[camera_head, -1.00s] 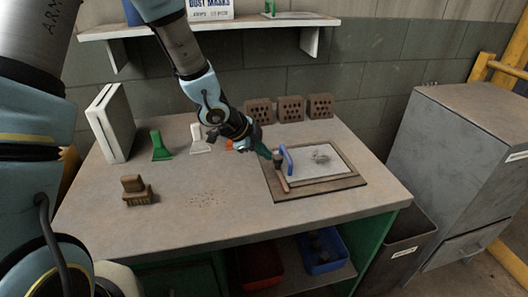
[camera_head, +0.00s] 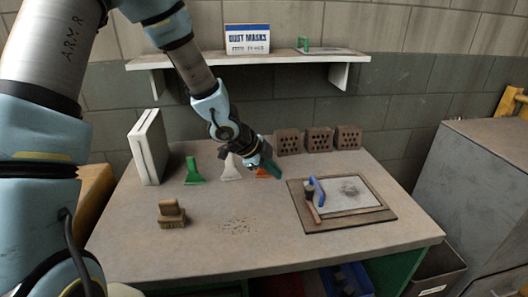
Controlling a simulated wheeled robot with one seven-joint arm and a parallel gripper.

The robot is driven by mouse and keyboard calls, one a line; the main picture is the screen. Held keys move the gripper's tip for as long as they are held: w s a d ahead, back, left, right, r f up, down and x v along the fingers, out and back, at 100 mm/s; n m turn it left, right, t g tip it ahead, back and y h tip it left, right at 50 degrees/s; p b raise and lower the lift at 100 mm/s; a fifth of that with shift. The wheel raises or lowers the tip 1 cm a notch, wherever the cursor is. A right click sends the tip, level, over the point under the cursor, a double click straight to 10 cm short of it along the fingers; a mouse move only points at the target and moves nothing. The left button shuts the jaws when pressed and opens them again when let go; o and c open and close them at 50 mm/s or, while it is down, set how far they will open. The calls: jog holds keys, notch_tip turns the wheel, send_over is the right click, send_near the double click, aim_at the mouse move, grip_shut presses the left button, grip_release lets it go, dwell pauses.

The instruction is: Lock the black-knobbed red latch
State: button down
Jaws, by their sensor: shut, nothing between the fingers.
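I cannot make out a red latch with a black knob in this view. My gripper (camera_head: 274,171) is over the back middle of the workbench (camera_head: 200,255).
A board (camera_head: 300,221) with a grey sheet, blue-handled tool (camera_head: 318,191) and hammer (camera_head: 311,204) lies at right. Bricks (camera_head: 319,141) line the back. Green (camera_head: 193,171) and white (camera_head: 230,168) scrapers, a brush (camera_head: 172,214) and a white upright case (camera_head: 148,147) are left.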

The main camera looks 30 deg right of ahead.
jog(key=w+r+p, duration=0.1)
jog(key=w+a+r+p, duration=0.1)
jog(key=r, duration=0.1)
jog(key=r+p, duration=0.1)
jog(key=shift+w+a+r, duration=0.2)
jog(key=shift+w+a, duration=0.15)
jog(key=shift+w, duration=0.05)
jog(key=w+a+r+n+t+y+b, duration=0.1)
jog(key=w+a+n+t+y, duration=0.2)
jog(key=a+n, duration=0.65)
jog(key=w+a+r+n+t+y+b, duration=0.1)
jog(key=w+a+r+n+y, duration=0.25)
jog(key=a, duration=1.15)
jog(key=s+a+n+g+b, duration=0.1)
jog(key=s+a+n+g, duration=0.1)
jog(key=s+a+n, duration=0.7)
jog(key=a+n, duration=0.4)
jog(key=a, duration=0.1)
jog(key=shift+s+r+y+b, duration=0.15)
jog(key=shift+s+y+b, duration=0.15)
jog(key=shift+s+y, duration=0.05)
